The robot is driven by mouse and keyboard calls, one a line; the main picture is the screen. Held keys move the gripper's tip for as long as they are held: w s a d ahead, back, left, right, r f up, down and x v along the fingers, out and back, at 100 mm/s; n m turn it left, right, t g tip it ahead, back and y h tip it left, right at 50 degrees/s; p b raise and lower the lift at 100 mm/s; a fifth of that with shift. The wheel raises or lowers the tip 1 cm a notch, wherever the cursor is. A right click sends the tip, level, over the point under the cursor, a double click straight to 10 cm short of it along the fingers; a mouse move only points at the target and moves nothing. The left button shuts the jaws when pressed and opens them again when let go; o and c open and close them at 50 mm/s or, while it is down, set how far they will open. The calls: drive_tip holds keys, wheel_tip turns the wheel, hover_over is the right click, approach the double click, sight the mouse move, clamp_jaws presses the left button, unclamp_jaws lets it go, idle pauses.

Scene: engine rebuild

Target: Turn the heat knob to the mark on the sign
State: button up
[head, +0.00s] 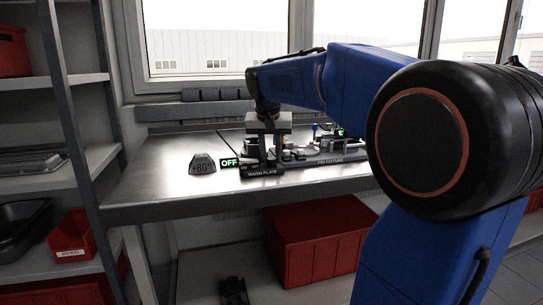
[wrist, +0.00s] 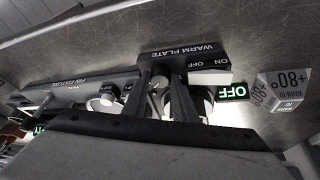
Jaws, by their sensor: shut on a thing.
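The dark warm plate unit (head: 262,172) stands on the steel bench, its name on the front edge; it also shows in the wrist view (wrist: 185,54). My gripper (head: 270,160) points down over it. The fingers hide most of the knob and any pointer. A small green display (head: 229,162) reads OFF. The grey sign (head: 203,164) reads +80° and stands left of the plate; its faces show in the wrist view (wrist: 281,90).
An ON/OFF switch block (wrist: 208,66) sits beside the fingers. The pin fixture (head: 335,160) is close on the right. The bench (head: 150,185) is bare at the left. Shelving with red bins (head: 72,235) stands far left; a red crate (head: 318,240) is below.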

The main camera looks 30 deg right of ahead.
drive_tip(key=shift+m, duration=0.3)
drive_tip(key=o, duration=1)
drive_tip(key=shift+o, duration=0.2)
drive_tip(key=shift+r, duration=0.1)
drive_tip(key=v, duration=1.7)
drive_tip(key=shift+r, duration=0.15)
drive_tip(key=shift+w+a, duration=0.15)
